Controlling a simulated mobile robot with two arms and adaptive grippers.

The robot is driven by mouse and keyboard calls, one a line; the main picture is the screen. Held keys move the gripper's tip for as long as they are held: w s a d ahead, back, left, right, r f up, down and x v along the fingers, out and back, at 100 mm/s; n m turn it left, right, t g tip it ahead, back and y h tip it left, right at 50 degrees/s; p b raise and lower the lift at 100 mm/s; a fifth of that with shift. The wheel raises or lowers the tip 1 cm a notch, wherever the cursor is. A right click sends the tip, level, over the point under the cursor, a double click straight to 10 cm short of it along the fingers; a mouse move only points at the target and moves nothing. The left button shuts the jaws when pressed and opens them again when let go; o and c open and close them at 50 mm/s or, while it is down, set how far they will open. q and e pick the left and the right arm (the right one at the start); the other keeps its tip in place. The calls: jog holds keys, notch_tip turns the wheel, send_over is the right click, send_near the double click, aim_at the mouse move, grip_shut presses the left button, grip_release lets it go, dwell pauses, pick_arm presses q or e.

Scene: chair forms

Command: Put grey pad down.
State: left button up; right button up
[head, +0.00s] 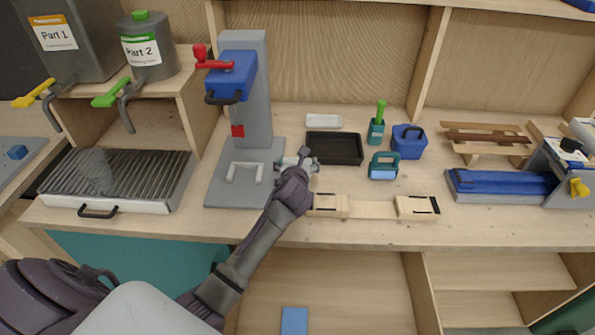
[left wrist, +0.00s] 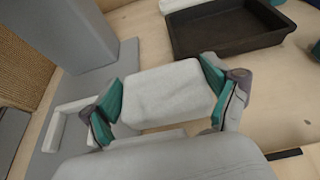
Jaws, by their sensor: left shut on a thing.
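My left gripper (head: 297,165) reaches over the bench beside the grey press base. In the left wrist view its green-lined fingers (left wrist: 163,98) are shut on a light grey pad (left wrist: 168,88), one finger at each end. The pad is a small block with rounded edges; in the head view the gripper mostly hides it. The pad is close above the bench, but I cannot tell if it touches. My right gripper is not in view.
A black tray (head: 334,160) is just right of the gripper, with a pale block (head: 323,121) behind it. A wooden form (head: 372,208) lies in front right. The grey press (head: 258,100) with its white bracket (head: 238,168) stands left. A blue vise (head: 505,187) is far right.

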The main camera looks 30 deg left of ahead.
pick_arm(q)
jog(key=shift+f, duration=1.85)
jog(key=o, duration=0.7)
jog(key=shift+f, duration=0.15)
jog(key=shift+s+d+r, duration=0.1)
jog(key=shift+s+r, duration=0.05)
jog(key=shift+r, duration=0.05)
jog(key=v, duration=1.1)
jog(key=shift+s+d+r, duration=0.1)
jog(key=shift+s+r, duration=0.1)
jog(key=shift+s, duration=0.1)
